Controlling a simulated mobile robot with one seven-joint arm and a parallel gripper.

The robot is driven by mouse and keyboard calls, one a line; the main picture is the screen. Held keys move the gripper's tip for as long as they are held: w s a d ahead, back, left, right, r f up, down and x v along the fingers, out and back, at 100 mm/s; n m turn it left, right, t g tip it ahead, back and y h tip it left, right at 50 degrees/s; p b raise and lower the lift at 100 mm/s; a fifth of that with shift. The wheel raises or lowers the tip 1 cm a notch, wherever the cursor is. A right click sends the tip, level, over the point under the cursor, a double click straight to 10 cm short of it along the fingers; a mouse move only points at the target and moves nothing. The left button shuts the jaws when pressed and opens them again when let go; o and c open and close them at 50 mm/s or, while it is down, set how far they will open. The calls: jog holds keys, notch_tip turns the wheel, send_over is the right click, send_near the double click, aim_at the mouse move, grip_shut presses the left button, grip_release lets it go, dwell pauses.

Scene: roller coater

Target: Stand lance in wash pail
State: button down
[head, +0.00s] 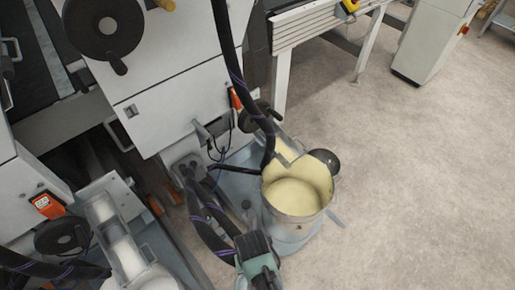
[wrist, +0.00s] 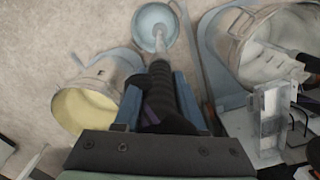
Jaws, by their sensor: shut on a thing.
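My gripper (wrist: 162,108) is shut on the black ribbed handle of the lance (wrist: 160,85) in the wrist view. The lance's thin pale end reaches away from the gripper to a small round light-blue pail (wrist: 147,22), probably the wash pail. The lance end overlaps the pail's opening in the picture; I cannot tell whether it is inside or above it. In the head view my gripper (head: 260,270) is at the bottom edge, in front of the machine. The lance and the light-blue pail cannot be made out there.
A metal bucket of cream-coloured liquid (head: 297,192) stands on the right; it also shows at left in the wrist view (wrist: 88,108). Another bucket with whitish contents (wrist: 275,45) is at right. Black hoses (head: 205,222) hang by the machine (head: 195,100). Open floor (head: 400,180) lies right.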

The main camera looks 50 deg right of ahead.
jog(key=shift+s+d+m, duration=0.4)
jog(key=shift+s+d, duration=0.2)
jog(key=shift+d, duration=0.2)
jog(key=shift+r+p, duration=0.1)
jog(key=shift+p, duration=0.25)
notch_tip(320, 180, down, 26)
jog(key=b, duration=2)
jog(key=shift+f, duration=0.2)
jog(key=shift+f+b, duration=1)
jog(key=shift+c, duration=2)
grip_release()
notch_tip(320, 180, up, 13)
jog(key=p, duration=0.5)
